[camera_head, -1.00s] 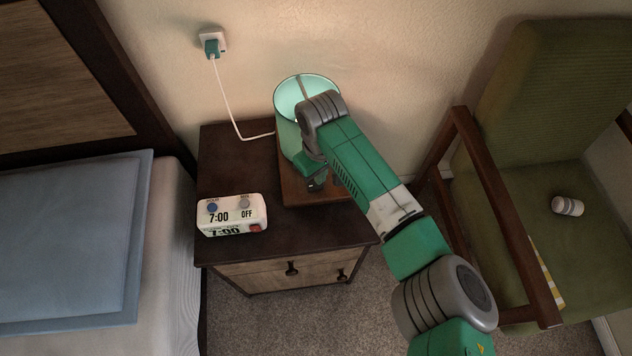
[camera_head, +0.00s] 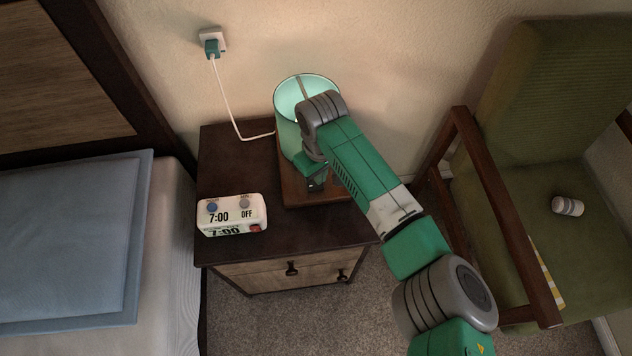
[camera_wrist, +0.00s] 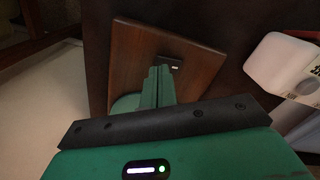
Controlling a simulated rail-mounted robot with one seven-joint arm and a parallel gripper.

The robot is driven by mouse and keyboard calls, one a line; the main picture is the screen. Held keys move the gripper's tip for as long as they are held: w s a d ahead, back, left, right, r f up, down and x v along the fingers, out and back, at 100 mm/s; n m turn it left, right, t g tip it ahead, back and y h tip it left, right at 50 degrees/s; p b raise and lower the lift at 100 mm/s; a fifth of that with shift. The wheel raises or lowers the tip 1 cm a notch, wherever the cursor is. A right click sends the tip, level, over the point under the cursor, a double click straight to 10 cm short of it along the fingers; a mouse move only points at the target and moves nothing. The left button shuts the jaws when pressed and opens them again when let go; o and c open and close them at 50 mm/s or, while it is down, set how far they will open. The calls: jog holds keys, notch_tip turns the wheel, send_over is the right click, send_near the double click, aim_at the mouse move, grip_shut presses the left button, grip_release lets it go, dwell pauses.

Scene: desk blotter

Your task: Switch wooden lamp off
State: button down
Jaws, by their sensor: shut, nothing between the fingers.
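The wooden lamp has a pale green shade (camera_head: 289,97) that glows inside, so the lamp is lit. Its square wooden base (camera_head: 290,190) lies on the nightstand and also shows in the wrist view (camera_wrist: 200,62). A small dark switch (camera_wrist: 175,64) with a light mark sits on the base near one edge. My gripper (camera_head: 317,184) is shut and empty, low over the front part of the base. In the wrist view its green fingers (camera_wrist: 158,74) are together, their tips at or just beside the switch; I cannot tell whether they touch. My wrist hides part of the lamp.
A white alarm clock (camera_head: 232,215) stands at the front left of the nightstand (camera_head: 300,235). A cord (camera_head: 227,100) runs from the lamp to a wall plug (camera_head: 212,46). A bed (camera_head: 70,240) is left, a green armchair (camera_head: 560,100) right.

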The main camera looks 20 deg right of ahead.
jog(key=shift+f+b, duration=0.35)
jog(key=shift+f, duration=0.65)
dwell(0.5)
notch_tip(320, 180, up, 7)
jog(key=p, duration=0.8)
jog(key=shift+r, duration=0.15)
